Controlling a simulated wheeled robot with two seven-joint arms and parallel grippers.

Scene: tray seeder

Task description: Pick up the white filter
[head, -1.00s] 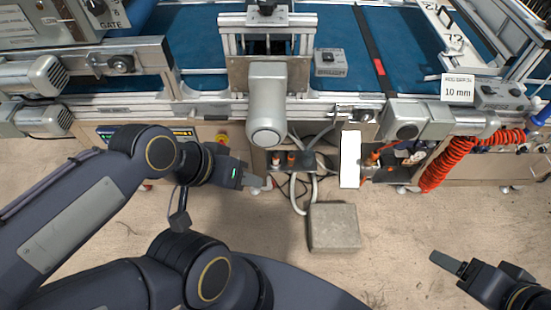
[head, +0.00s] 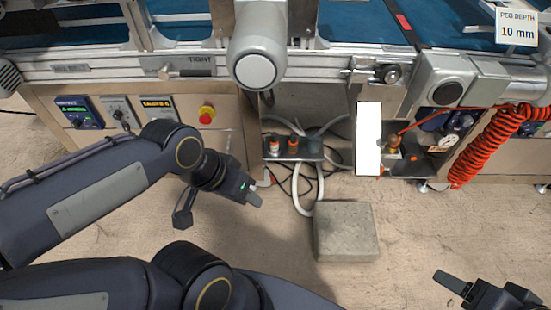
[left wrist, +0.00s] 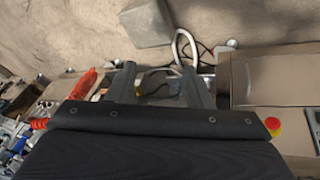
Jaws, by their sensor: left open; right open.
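A plain white upright rectangular piece (head: 368,138) stands at the machine's front, right of centre; I cannot tell whether it is the filter. A small dark tray (head: 313,155) left of it holds small orange and white fittings (head: 274,146), too small to make out well. My left gripper (head: 254,196) is below and left of that tray, apart from everything. In the left wrist view its two fingers (left wrist: 160,88) are spread, with nothing held between them. My right gripper (head: 478,283) is open and empty over the floor at the lower right.
A grey concrete block (head: 346,232) stands on the floor below the tray, with hoses (head: 304,199) beside it. A coiled orange-red hose (head: 487,145) hangs at the right. A red stop button (head: 206,112) is on the front panel. The floor between my grippers is otherwise clear.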

